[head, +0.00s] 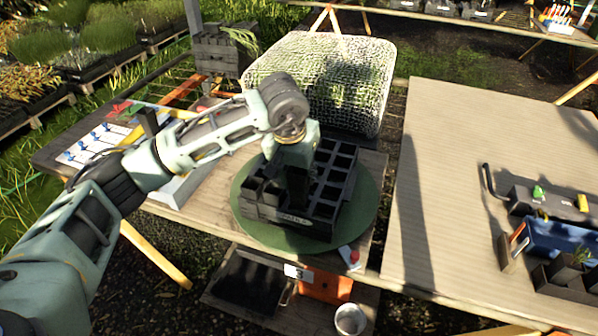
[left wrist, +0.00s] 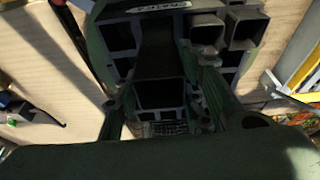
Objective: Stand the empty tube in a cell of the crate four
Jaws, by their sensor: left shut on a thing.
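The crate four (head: 318,226) is a black crate of square cells on a round green mat (head: 362,215). Its pale label faces the front; the label (left wrist: 160,8) also shows at the top of the left wrist view. My left gripper (head: 298,180) points down over the crate's middle. It is shut on a dark square tube (left wrist: 158,52), which extends between the fingers over the crate. Whether the tube's lower end is inside a cell is hidden. Other square tubes (head: 262,188) stand in the crate's left part; two (left wrist: 206,28) show in the left wrist view. My right gripper is out of view.
A mesh-covered hump (head: 325,75) stands behind the crate. A board with blue-topped pegs (head: 95,142) lies left. A wide, mostly bare tabletop (head: 450,180) is right, with a blue tray (head: 560,240) and black pots. Below are an orange box (head: 325,288) and a bucket (head: 350,318).

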